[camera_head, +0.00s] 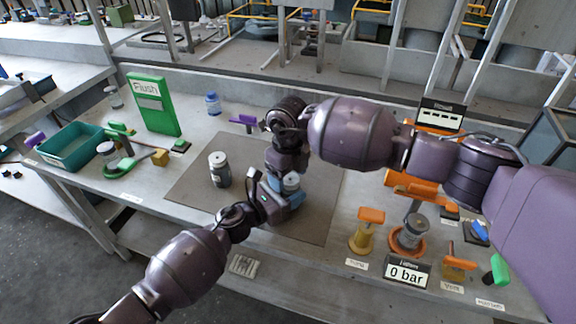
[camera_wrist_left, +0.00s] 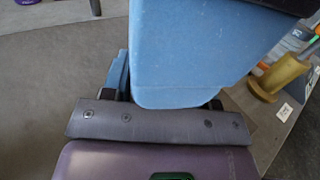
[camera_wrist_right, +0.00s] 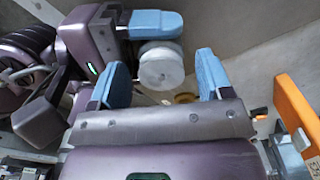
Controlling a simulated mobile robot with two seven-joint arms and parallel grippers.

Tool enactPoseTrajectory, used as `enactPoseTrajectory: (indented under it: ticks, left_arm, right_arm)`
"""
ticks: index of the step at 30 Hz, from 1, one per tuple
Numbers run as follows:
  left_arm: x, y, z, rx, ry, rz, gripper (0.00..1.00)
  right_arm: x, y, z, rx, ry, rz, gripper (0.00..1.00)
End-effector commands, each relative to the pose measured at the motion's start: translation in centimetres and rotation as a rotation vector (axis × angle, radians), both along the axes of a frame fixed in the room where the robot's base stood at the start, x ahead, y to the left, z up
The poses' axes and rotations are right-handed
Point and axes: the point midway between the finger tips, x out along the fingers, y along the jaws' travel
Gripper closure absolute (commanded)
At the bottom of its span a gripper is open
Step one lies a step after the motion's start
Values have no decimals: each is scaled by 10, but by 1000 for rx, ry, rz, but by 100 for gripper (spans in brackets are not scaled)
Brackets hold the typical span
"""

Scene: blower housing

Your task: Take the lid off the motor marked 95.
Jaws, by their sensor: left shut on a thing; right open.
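A grey motor with a white lid (camera_head: 291,180) stands on the grey mat, partly hidden by both arms. My left gripper (camera_head: 280,192) is shut on it from the near side. In the left wrist view a blue finger (camera_wrist_left: 200,60) fills the middle and hides what is held. In the right wrist view the round white lid (camera_wrist_right: 161,68) shows between the fingers of my right gripper (camera_wrist_right: 165,63). That gripper is open, above the motor, apart from the lid. A second grey motor with a white top (camera_head: 220,170) stands upright to the left. No number is legible on either motor.
A green Flush board (camera_head: 155,104), a teal bin (camera_head: 73,148) and a blue bottle (camera_head: 213,104) stand at left and back. Right are a yellow pump (camera_head: 367,231), an orange-based fixture (camera_head: 410,238) and a 0 bar display (camera_head: 406,272). The mat's left side (camera_head: 190,190) has free room.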

Motion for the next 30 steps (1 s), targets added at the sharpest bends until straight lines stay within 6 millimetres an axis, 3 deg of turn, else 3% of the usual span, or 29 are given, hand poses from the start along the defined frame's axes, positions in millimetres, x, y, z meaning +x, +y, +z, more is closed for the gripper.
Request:
enactPoseTrajectory:
  ticks: [9, 21, 30]
  left_arm:
    - [0, 0, 0, 0, 0, 0, 89]
    - [0, 0, 0, 0, 0, -1, 89]
    - [0, 0, 0, 0, 0, 0, 89]
  right_arm:
    - [0, 0, -2, 0, 0, 0, 29]
    - [0, 0, -1, 0, 0, 0, 87]
    - [0, 0, 0, 0, 0, 0, 87]
